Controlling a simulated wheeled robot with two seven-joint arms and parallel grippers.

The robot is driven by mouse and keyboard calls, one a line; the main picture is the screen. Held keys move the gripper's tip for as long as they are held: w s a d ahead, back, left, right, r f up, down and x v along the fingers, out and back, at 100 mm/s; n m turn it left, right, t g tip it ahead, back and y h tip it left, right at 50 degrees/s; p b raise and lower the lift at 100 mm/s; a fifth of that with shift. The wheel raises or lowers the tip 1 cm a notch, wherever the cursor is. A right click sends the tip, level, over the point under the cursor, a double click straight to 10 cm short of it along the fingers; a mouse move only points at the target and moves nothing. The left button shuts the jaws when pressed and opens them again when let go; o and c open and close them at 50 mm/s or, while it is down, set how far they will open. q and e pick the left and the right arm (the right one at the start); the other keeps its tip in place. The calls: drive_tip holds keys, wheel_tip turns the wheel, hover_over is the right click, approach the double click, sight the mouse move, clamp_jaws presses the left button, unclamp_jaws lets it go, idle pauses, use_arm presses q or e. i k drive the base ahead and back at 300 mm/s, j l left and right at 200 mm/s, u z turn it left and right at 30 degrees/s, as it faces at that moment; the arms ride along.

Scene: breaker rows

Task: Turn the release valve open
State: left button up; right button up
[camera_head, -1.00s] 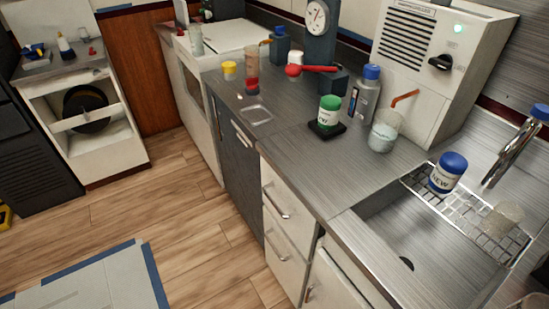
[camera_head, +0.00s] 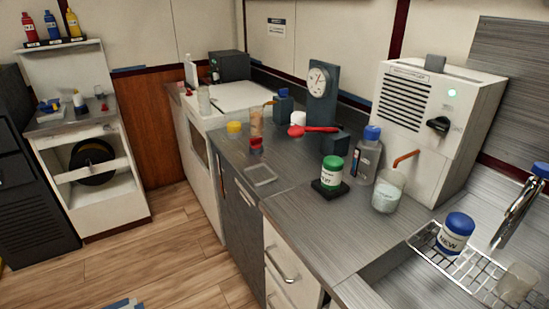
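No part is plainly labelled as a release valve, so I cannot tell which one it is. A black knob (camera_head: 438,125) sits on the front of a white vented machine (camera_head: 408,105) at the right, beside a lit green light. A red handle (camera_head: 313,130) sticks out in front of a dark stand with a round dial gauge (camera_head: 318,81) at the back of the counter. Neither of my grippers is in view.
The grey counter (camera_head: 308,222) holds a green-lidded jar (camera_head: 332,172), a blue-capped bottle (camera_head: 367,155) and a beaker (camera_head: 387,192). A blue-lidded jar (camera_head: 455,234) stands on a wire rack by the sink. The wooden floor (camera_head: 185,245) at left is open.

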sight(255, 142)
drive_tip(key=i+j+z, duration=0.25)
drive_tip(key=i+j, duration=0.25)
drive_tip(key=i+j+z, duration=0.15)
drive_tip(key=j, duration=0.3)
drive_tip(key=i+j+z, duration=0.15)
drive_tip(key=i+j, duration=0.15)
drive_tip(key=i+j+z, duration=0.15)
drive_tip(key=j, duration=0.3)
drive_tip(key=i+j+z, duration=0.1)
drive_tip(key=j, duration=0.3)
drive_tip(key=i+j+z, duration=0.15)
drive_tip(key=j, duration=0.25)
drive_tip(key=i, duration=0.1)
